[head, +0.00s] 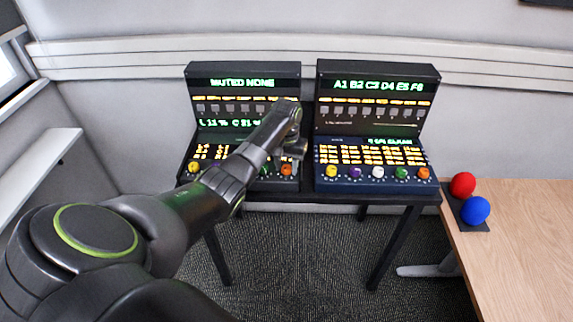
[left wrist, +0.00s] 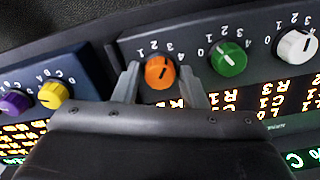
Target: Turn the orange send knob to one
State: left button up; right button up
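The orange knob (left wrist: 158,72) is on the panel with the green and white knobs, and shows in the left wrist view between the two fingers of my left gripper (left wrist: 160,86). The fingers stand apart on either side of it, with a gap visible at each side. A dark pointer line marks the knob's face, and small numbers surround it; its exact setting is hard to read. In the head view the orange knob (head: 286,169) is at the right end of the left console (head: 193,100), just below my left gripper (head: 293,150). My right gripper is not in view.
The green knob (left wrist: 229,59) is close beside the orange one. The right console (head: 378,72) with its yellow knob (head: 331,171) stands close by. Both consoles rest on a dark table. A wooden desk (head: 510,250) with red and blue balls is at right.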

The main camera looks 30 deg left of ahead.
pick_arm(q)
jog(key=c, duration=0.7)
jog(key=n+p, duration=0.2)
jog(key=p, duration=0.1)
jog(key=shift+r, duration=0.3)
jog(key=n+p, duration=0.2)
jog(key=n, duration=0.1)
jog(key=n+p, duration=0.3)
jog(key=n, duration=0.1)
jog(key=shift+f+n, duration=0.1)
jog(key=shift+n, duration=0.2)
jog(key=shift+w+f+n+p, duration=0.1)
jog(key=shift+n+p, duration=0.75)
jog(key=shift+n, duration=1.45)
jog(key=o, duration=0.7)
